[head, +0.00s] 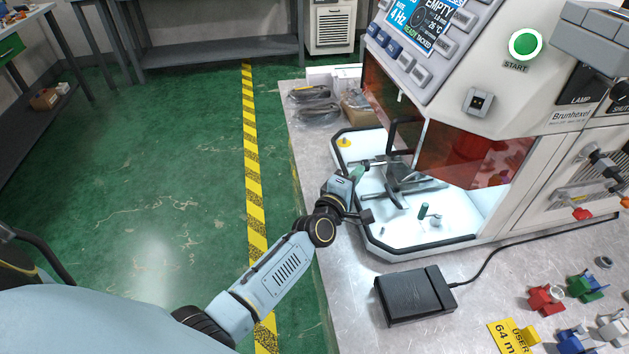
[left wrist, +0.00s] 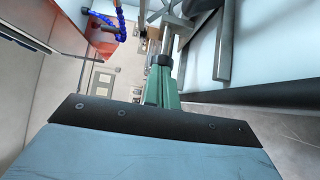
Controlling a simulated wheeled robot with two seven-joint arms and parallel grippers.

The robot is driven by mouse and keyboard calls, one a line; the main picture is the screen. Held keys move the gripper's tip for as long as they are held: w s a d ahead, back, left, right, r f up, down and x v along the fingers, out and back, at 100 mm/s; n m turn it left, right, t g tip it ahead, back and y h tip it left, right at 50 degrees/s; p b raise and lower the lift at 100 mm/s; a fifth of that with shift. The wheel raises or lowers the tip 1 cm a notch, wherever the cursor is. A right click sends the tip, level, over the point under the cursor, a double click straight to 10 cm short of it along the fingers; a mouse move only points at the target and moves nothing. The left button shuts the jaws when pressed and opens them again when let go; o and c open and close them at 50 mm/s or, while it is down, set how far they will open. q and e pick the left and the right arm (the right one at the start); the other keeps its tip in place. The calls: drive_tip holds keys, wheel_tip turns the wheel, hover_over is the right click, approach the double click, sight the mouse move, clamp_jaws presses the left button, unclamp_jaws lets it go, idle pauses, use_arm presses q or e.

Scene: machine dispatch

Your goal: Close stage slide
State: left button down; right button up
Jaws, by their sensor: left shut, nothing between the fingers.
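The stage slide (head: 455,226) is a white platform with a black rim, sticking out from under the machine's orange shield. A grey metal fixture (head: 408,186) and a small green peg (head: 423,211) stand on it. My left gripper (head: 360,171) is at the slide's left side, over its rim, close to the fixture. Its green fingers (left wrist: 165,85) are shut and empty in the left wrist view, near metal bars. I cannot tell whether they touch the slide. My right gripper is not in view.
The machine (head: 480,90) has an orange shield (head: 470,155) and a lit green START button (head: 525,44). A black box (head: 415,295) with a cable lies in front of the slide. Several coloured parts sit at the lower right. The green floor at left is clear.

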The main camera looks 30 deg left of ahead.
use_arm(q)
drive_tip(key=shift+w+d, duration=0.1)
drive_tip(key=shift+d, duration=0.05)
idle(0.3)
drive_tip(key=s+a, duration=0.1)
drive_tip(key=s, duration=0.1)
drive_tip(key=s+a, duration=0.2)
drive_tip(key=shift+a+f, duration=0.1)
drive_tip(key=s, duration=0.4)
drive_tip(key=s+p, duration=0.1)
drive_tip(key=s, duration=0.3)
drive_tip(key=shift+s+a, duration=0.2)
drive_tip(key=shift+s, duration=0.2)
